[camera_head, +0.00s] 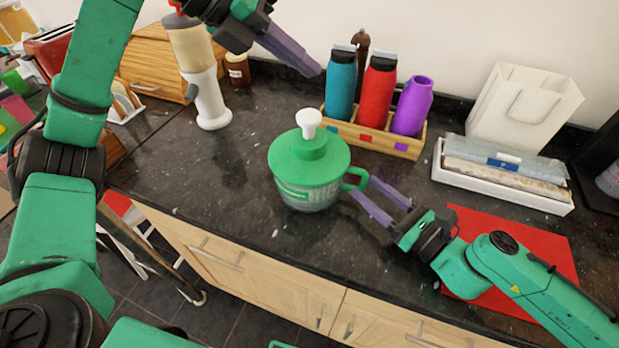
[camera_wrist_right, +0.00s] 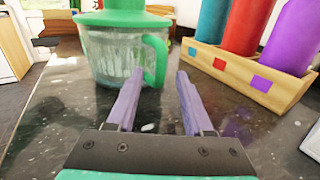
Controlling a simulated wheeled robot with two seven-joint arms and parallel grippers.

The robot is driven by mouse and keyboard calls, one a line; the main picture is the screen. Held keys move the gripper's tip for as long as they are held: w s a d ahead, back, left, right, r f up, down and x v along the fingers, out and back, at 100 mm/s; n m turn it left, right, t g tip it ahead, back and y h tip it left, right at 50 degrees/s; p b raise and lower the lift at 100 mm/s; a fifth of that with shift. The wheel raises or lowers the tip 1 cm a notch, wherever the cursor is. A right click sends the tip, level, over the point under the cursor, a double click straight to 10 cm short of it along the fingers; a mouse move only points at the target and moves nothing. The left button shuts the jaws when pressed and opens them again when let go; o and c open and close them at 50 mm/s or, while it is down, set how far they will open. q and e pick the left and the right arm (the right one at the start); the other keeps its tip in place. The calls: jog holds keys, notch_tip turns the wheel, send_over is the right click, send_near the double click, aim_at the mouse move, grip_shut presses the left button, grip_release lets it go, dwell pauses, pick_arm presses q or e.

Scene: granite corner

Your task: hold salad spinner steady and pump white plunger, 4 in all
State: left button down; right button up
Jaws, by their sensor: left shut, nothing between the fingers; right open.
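The salad spinner (camera_head: 309,168) stands upright on the dark counter, with a green lid, a clear bowl and a green handle (camera_head: 355,179) on its right side. Its white plunger (camera_head: 308,121) sticks up from the middle of the lid. My left gripper (camera_head: 312,68) is shut and empty, above and behind the spinner, apart from the plunger. My right gripper (camera_head: 384,203) is open just right of the handle. In the right wrist view the handle (camera_wrist_right: 156,60) shows just beyond the open fingers (camera_wrist_right: 155,88), and the plunger is out of frame.
A wooden crate (camera_head: 405,147) with teal, red and purple bottles stands behind the spinner. A white tray (camera_head: 500,187) and white bag (camera_head: 524,108) are at right, near a red mat (camera_head: 510,240). A white grinder (camera_head: 208,100) stands at left. The counter left of the spinner is clear.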

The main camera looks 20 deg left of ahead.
jog(key=shift+v, duration=5.9)
